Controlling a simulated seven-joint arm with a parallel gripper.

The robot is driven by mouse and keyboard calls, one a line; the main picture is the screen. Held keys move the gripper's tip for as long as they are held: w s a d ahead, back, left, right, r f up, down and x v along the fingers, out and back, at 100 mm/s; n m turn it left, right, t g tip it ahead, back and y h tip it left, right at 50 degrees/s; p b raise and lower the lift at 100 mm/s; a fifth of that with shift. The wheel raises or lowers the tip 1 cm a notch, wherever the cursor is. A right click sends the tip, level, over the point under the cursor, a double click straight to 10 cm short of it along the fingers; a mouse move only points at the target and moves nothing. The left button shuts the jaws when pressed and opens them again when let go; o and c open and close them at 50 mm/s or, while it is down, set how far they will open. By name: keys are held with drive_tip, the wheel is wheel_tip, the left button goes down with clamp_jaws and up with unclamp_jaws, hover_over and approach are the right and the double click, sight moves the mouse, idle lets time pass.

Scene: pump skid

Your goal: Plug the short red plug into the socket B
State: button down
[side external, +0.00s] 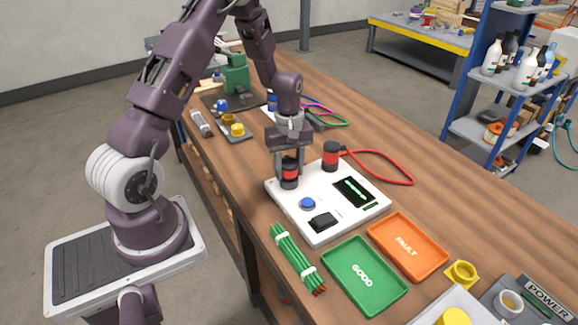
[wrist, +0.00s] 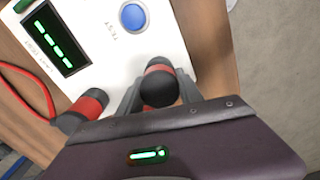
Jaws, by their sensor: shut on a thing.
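My gripper (side external: 290,168) is shut on a short red plug with black ends (side external: 289,178), one finger on each side. It stands upright at the back left corner of the white test box (side external: 312,228). In the wrist view the plug (wrist: 159,69) shows between the fingers, its black top towards the camera. Whether its lower end is in a socket or only over the box is hidden. A second red and black plug (side external: 330,156) with a red cable is at the box's back right corner, and it also shows in the wrist view (wrist: 91,103). No socket lettering is readable.
The box carries a blue button (side external: 307,204), a black switch (side external: 323,222) and a lit green display (side external: 354,191). The red cable (side external: 395,169) loops right. Green GOOD (side external: 391,302) and orange FAULT (side external: 426,264) trays and green wires (side external: 297,260) lie in front.

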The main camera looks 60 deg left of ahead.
drive_tip(key=shift+f, duration=0.1)
drive_tip(key=c, duration=0.7)
unclamp_jaws()
wheel_tip(320, 180, up, 7)
drive_tip(key=shift+r, duration=0.1)
drive_tip(key=shift+d+r, duration=0.15)
drive_tip(key=shift+r, duration=0.1)
drive_tip(key=s+d+r+m+t, duration=0.2)
drive_tip(key=s+d+r+m, duration=0.2)
drive_tip(key=d+r, duration=0.3)
drive_tip(key=s+d+r+m+t, duration=0.1)
drive_tip(key=s+d+r+m, duration=0.35)
drive_tip(key=r, duration=0.55)
drive_tip(key=s+d+r+m+t, duration=0.1)
drive_tip(key=s+d+m, duration=0.1)
drive_tip(key=s, duration=0.4)
drive_tip(key=s+d+r+m+t, duration=0.1)
drive_tip(key=s+d+m, duration=0.2)
drive_tip(key=s+m, duration=0.2)
drive_tip(key=shift+s+d+r+t, duration=0.25)
drive_tip(key=shift+s+d+t, duration=0.05)
drive_tip(key=shift+s, duration=0.4)
